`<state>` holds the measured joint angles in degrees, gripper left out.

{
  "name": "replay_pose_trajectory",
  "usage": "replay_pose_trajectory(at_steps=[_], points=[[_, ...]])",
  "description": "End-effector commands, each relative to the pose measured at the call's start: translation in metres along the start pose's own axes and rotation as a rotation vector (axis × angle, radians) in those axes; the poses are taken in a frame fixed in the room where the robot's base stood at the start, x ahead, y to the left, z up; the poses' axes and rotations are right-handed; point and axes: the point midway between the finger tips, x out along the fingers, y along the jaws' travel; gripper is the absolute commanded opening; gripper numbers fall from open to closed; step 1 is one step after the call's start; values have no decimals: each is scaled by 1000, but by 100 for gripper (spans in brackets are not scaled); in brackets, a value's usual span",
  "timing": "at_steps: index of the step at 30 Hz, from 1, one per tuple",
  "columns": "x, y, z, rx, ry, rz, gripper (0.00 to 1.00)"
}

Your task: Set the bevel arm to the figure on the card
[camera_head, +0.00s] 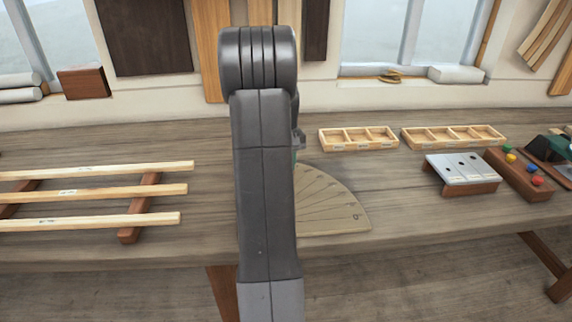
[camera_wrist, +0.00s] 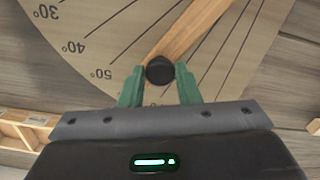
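The fan-shaped angle board (camera_head: 335,212) lies flat on the bench, partly behind my arm in the head view. In the wrist view the board (camera_wrist: 85,22) shows marks for 30°, 40° and 50°. The wooden bevel arm (camera_wrist: 192,30) lies across it, with a black knob (camera_wrist: 160,70) at its near end. The knob is to the right of the 50° mark; the figure beneath it is hidden. I cannot make out the card in either view.
Long wooden strips (camera_head: 95,193) lie on supports at the left. Two compartment trays (camera_head: 358,138) (camera_head: 453,136) stand at the back right. A grey-topped block (camera_head: 461,169) and a rack with coloured knobs (camera_head: 520,172) are at the right. Bench around the board's right side is clear.

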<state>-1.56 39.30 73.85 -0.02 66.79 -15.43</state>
Motion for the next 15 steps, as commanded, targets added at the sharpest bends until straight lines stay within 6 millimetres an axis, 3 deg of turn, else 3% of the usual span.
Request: replay_pose_trajectory(at_steps=[1, 3, 11, 15], points=[[-1, 0, 0, 0, 2, 1, 40], [-1, 0, 0, 0, 1, 1, 50], [-1, 0, 0, 1, 0, 0, 50], [-10, 0, 0, 1, 3, 1, 50]])
